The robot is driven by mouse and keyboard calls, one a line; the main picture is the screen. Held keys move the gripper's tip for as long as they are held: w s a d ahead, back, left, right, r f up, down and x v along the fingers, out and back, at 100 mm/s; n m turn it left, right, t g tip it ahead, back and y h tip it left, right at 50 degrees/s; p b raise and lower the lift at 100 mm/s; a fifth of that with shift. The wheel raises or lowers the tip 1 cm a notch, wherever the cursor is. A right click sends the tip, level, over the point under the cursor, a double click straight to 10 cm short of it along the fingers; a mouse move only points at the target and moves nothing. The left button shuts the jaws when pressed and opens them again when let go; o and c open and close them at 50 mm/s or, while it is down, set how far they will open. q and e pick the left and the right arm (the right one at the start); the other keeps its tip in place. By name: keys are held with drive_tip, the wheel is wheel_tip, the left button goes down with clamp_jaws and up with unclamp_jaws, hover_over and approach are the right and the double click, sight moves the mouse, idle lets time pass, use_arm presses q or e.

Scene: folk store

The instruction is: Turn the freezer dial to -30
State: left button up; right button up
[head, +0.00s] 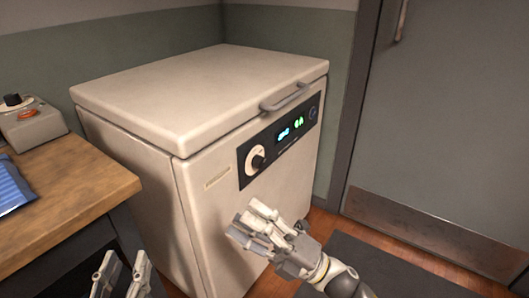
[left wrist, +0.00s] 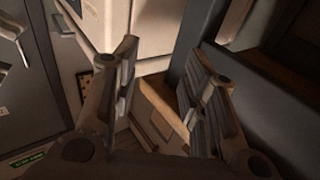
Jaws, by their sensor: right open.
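The white chest freezer (head: 200,95) stands against the back wall with its lid shut. Its black control panel (head: 270,147) is on the front and carries a lit display (head: 290,130) too small to read. The freezer dial (head: 257,158) is a black knob on a white disc at the panel's left end; its setting is not legible. My right gripper (head: 256,228) is open and empty, in front of the freezer, below the dial and apart from it. My left gripper (head: 122,270) is at the bottom left edge; in the left wrist view (left wrist: 158,95) its fingers are apart with nothing between them.
A wooden table (head: 75,185) stands left of the freezer, with a control box (head: 30,122) and a blue packet (head: 12,187) on it. A grey door (head: 445,130) is at the right. A dark mat (head: 385,270) lies on the floor before it.

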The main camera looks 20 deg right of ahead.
drive_tip(key=w+d+f+n+h+p, duration=0.2)
drive_tip(key=w+d+f+n+h, duration=0.15)
drive_tip(key=w, duration=0.25)
drive_tip(key=n+t+h+p, duration=0.1)
drive_tip(key=n+h+p, duration=0.25)
drive_tip(key=h, duration=0.25)
approach(263, 162)
drive_tip(key=b+x, duration=0.1)
drive_tip(key=x, duration=0.7)
drive_tip(key=shift+w+a+f, duration=0.1)
use_arm(q)
drive_tip(key=s+a+f+g+y, duration=0.1)
drive_tip(key=s+a+f+g, duration=0.1)
drive_tip(key=s+f+g, duration=0.3)
drive_tip(key=s+a+f+g+y, duration=0.2)
drive_tip(key=s+f+g, duration=0.2)
drive_tip(key=f, duration=0.5)
drive_tip(key=shift+s+a+n+g, duration=0.3)
drive_tip(key=shift+s+a+g, duration=0.1)
drive_tip(key=shift+g, duration=0.4)
use_arm(e)
drive_tip(key=shift+w+a, duration=0.35)
drive_tip(key=shift+w, duration=0.05)
use_arm(q)
drive_tip(key=shift+r, duration=0.1)
